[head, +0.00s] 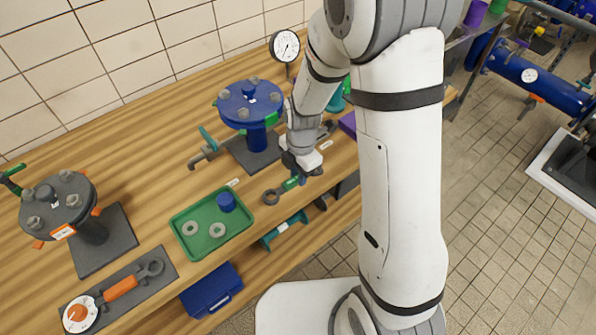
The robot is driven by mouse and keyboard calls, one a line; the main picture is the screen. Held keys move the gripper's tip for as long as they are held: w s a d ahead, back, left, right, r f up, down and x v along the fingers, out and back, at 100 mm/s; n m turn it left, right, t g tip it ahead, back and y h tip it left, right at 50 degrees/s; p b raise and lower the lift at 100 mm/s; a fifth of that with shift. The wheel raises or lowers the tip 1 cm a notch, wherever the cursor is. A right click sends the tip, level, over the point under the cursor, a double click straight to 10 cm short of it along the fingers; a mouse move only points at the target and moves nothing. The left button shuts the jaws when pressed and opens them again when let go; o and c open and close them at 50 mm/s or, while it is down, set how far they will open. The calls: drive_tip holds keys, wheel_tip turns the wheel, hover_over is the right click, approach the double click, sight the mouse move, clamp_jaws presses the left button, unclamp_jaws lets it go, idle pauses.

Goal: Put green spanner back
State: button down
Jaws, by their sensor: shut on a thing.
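The green spanner (291,184) has a green handle and dark metal ends. Its ring end points to the lower left, near the front edge of the wooden bench (160,215). My gripper (296,174) is shut on the green spanner around its handle, right of the green tray. Whether the spanner touches the bench or hangs just above it, I cannot tell. My arm hides part of the bench behind it.
A green tray (196,246) holds two rings and a blue cylinder. A blue flange (249,104) stands behind it, a grey flange (64,204) at left. An orange spanner (121,287) lies on a dark mat (150,290). A purple block (348,125) is partly behind my arm.

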drive_tip(key=shift+f, duration=0.15)
drive_tip(key=c, duration=1.3)
unclamp_jaws()
drive_tip(key=shift+o, duration=0.2)
wheel_tip(320, 180, up, 12)
drive_tip(key=s+d+r+m+t, duration=0.1)
drive_tip(key=s+d+r+m, duration=0.4)
drive_tip(key=m, duration=0.7)
drive_tip(key=s+d+r+m+t, duration=0.2)
drive_tip(key=s+d+r+m, duration=0.2)
drive_tip(key=s+m, duration=0.5)
drive_tip(key=d+m, duration=0.2)
drive_tip(key=m, duration=0.1)
drive_tip(key=shift+s+r+m+h+b, duration=0.15)
drive_tip(key=shift+r+m+h+b, duration=0.15)
drive_tip(key=shift+r+m, duration=0.1)
